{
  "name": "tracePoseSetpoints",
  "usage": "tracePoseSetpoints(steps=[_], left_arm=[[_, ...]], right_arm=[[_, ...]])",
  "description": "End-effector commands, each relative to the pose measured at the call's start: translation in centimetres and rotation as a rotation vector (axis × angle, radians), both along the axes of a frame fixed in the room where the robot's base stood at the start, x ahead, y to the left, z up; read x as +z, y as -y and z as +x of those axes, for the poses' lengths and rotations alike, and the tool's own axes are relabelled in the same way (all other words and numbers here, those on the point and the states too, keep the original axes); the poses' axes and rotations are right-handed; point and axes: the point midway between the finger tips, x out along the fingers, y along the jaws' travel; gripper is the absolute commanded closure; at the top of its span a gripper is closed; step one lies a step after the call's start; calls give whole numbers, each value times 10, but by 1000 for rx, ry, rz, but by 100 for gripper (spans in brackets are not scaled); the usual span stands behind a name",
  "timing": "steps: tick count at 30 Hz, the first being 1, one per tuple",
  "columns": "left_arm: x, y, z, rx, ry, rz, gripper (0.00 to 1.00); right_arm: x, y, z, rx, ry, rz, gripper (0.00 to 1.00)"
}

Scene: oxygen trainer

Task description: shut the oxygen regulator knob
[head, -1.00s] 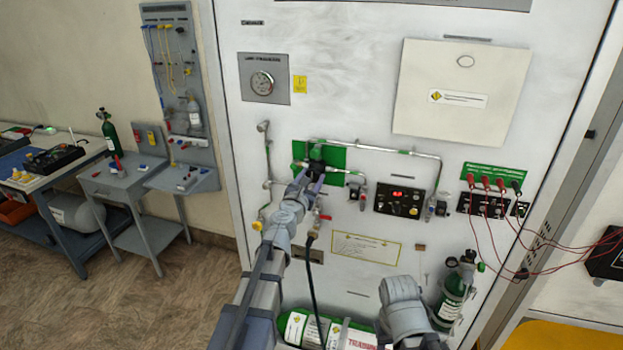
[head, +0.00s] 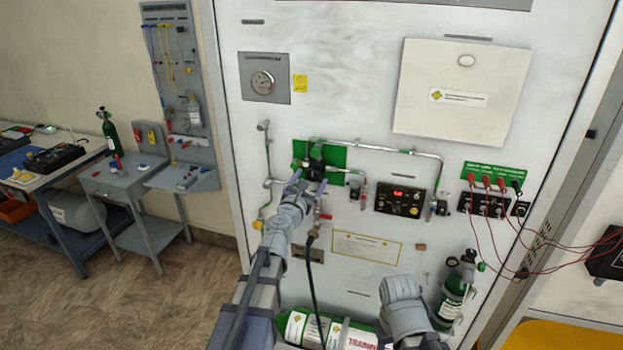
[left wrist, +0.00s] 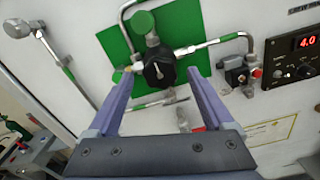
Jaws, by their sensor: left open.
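The oxygen regulator knob is a round black knob (left wrist: 159,70) on the green plate (left wrist: 113,43) of the white panel. In the head view the black knob (head: 316,171) shows just above my left gripper (head: 307,187). In the left wrist view my left gripper (left wrist: 158,88) is open, its two purple fingers to either side of the knob with gaps between. A mark on the knob's face is too small to read. My right arm (head: 405,305) shows at the lower right of the head view; its jaws cannot be made out.
Metal pipes (head: 385,150) run across the panel beside the green plate. A control box with a red display (head: 400,200) is to the right, reading 4.0 in the left wrist view (left wrist: 305,42). Red cables (head: 540,255) hang at the right. A green cylinder (head: 455,290) stands lower right.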

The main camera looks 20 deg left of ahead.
Motion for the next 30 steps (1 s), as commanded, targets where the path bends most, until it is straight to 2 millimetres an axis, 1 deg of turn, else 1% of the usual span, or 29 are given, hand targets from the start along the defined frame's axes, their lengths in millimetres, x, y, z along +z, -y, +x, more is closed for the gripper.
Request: tracePoseSetpoints(steps=[1, 6, 9, 13, 20, 22, 23, 26, 27, 29, 30], left_arm=[[0, 0, -12, 0, 0, 0, 15], [0, 0, -41, -1, 0, 0, 15], [0, -1, -54, -1, 0, 0, 15], [0, -2, -60, 0, 0, 0, 15], [0, -2, -59, -1, 0, 1, 15], [-1, 2, -59, -15, -2, 27, 15], [-2, 6, -60, -31, -4, 57, 15], [-10, 36, -63, -142, -18, 264, 15], [-18, 52, -66, -211, -28, 392, 15], [-35, 79, -75, -340, -42, 618, 15], [-50, 96, -83, -437, -52, 778, 15]], right_arm=[[0, 0, 0, 0, 0, 0, 50], [0, 0, 0, 0, 0, 0, 50], [0, 0, 0, 0, 0, 0, 50], [0, 0, 0, 0, 0, 0, 50], [0, 0, 0, 0, 0, 0, 50], [0, 0, 0, 0, 0, 0, 50], [0, 0, 0, 0, 0, 0, 50], [0, 0, 0, 0, 0, 0, 50], [0, 0, 0, 0, 0, 0, 50], [0, 0, 0, 0, 0, 0, 50], [0, 0, 0, 0, 0, 0, 50]])
